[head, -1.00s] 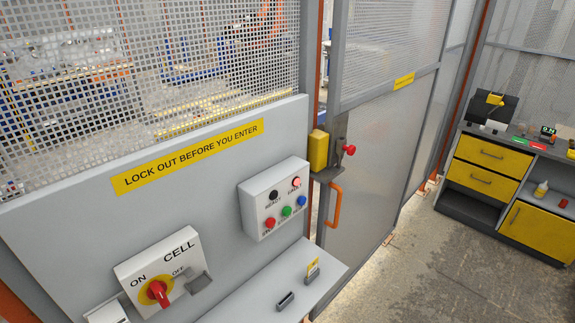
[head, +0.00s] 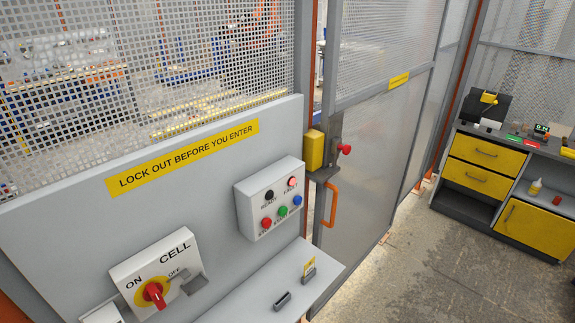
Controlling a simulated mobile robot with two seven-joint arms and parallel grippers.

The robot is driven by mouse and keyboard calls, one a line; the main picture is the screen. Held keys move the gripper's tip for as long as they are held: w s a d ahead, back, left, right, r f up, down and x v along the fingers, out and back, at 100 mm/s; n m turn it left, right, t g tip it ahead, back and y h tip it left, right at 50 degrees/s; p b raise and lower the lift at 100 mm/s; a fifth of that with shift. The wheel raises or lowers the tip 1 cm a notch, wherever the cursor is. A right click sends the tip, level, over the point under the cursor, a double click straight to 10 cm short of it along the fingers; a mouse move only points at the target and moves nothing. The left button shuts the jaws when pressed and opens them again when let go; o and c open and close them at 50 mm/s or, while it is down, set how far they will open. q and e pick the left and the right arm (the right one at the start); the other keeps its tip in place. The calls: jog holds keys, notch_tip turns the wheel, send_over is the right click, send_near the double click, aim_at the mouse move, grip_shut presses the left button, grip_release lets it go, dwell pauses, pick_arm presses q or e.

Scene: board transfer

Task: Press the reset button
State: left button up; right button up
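A white control box (head: 246,217) is mounted on the grey panel, right of centre in the head view. Its lower row has a red button (head: 266,223), a green button (head: 282,211) and a blue button (head: 297,201). The labels under these buttons are too small to read surely, so I cannot tell which is reset. Above them are a dark READY lamp (head: 269,190) and a FAULT lamp (head: 292,182) that looks lit pale red. Neither of my grippers is in view.
A CELL switch box (head: 128,272) with a red knob is at lower left. A grey shelf (head: 245,300) below the control box holds small holders. Right of the box are a yellow lock unit (head: 314,150) and an orange door handle (head: 331,204). A yellow-drawer bench (head: 487,153) stands far right.

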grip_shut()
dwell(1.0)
